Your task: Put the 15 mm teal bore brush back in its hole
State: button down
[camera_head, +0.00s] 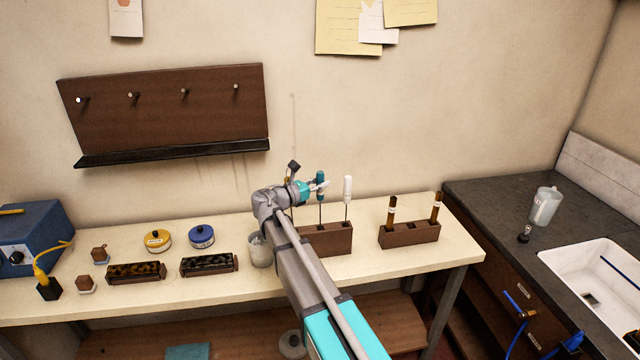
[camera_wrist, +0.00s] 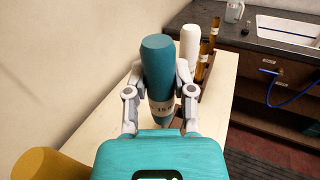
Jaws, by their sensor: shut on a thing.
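The teal bore brush (camera_head: 320,179) is upright, its thin shaft reaching down to the top of the wooden block (camera_head: 330,243). Whether its lower end is inside a hole I cannot tell. My gripper (camera_head: 317,187) is shut on its handle from the left. In the wrist view the teal handle (camera_wrist: 158,62), with a white label partly reading 15, stands between the two fingers of my gripper (camera_wrist: 166,82). A white-handled brush (camera_head: 347,188) stands upright in the same block, to the right. My arm hides the block's left part.
A yellow handle (camera_wrist: 48,164) shows close at lower left in the wrist view. A grey cup (camera_head: 259,251) is left of my arm. Tins and trays occupy the table's left side.

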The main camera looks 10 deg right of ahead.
jog(key=shift+f+b, duration=1.15)
jog(key=shift+f, duration=0.05)
jog(key=shift+c, duration=1.9)
grip_release()
jog(key=v, duration=1.2)
